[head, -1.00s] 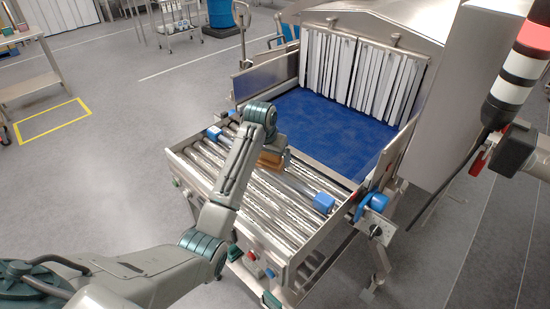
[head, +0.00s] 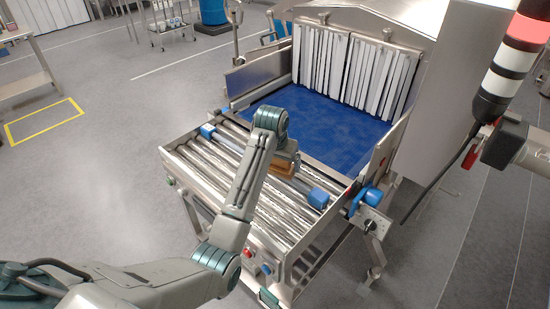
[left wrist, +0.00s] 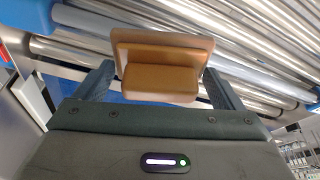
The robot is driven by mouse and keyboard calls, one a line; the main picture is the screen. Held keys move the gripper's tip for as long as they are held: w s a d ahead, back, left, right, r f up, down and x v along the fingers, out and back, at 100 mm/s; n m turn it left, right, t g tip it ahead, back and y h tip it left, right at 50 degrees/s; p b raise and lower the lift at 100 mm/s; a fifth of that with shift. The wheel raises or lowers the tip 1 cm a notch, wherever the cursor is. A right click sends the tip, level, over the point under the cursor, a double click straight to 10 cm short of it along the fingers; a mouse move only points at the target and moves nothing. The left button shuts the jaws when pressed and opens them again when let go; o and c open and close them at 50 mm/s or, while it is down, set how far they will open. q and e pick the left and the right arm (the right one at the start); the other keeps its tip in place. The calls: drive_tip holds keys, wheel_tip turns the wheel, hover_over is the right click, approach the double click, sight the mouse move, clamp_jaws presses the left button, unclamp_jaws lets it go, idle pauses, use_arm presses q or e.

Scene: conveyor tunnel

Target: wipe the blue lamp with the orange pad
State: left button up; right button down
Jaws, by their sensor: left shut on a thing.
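My left gripper (head: 284,162) is shut on the orange pad (head: 281,169), over the middle of the roller conveyor. In the left wrist view, the orange-brown pad (left wrist: 162,82) sits between the two dark fingers of the left gripper (left wrist: 156,88), with rollers behind it. A small blue round fitting (head: 267,269), which looks like the blue lamp, is on the conveyor's near front side, beside a red one. The pad is well above and apart from it. My right gripper is not in view.
Metal rollers (head: 215,165) lie inside raised side rails. Behind are a blue belt (head: 325,122) and white strip curtains (head: 335,68). A red-and-white signal tower (head: 515,60) stands at right.

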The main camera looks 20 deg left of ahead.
sight(293, 179)
use_arm(q)
drive_tip(key=shift+s+d+f, duration=0.1)
drive_tip(key=shift+s+d, duration=0.2)
drive_tip(key=shift+d, duration=0.55)
drive_tip(key=shift+s+d, duration=0.3)
drive_tip(key=shift+d, duration=0.55)
drive_tip(key=shift+s+d+f, duration=0.1)
drive_tip(key=shift+s+d, duration=0.2)
drive_tip(key=shift+d, duration=0.55)
drive_tip(key=shift+r, duration=0.15)
wheel_tip(293, 179, up, 2)
drive_tip(key=shift+w+a+r, duration=0.1)
drive_tip(key=shift+w, duration=0.05)
drive_tip(key=shift+r, duration=1.85)
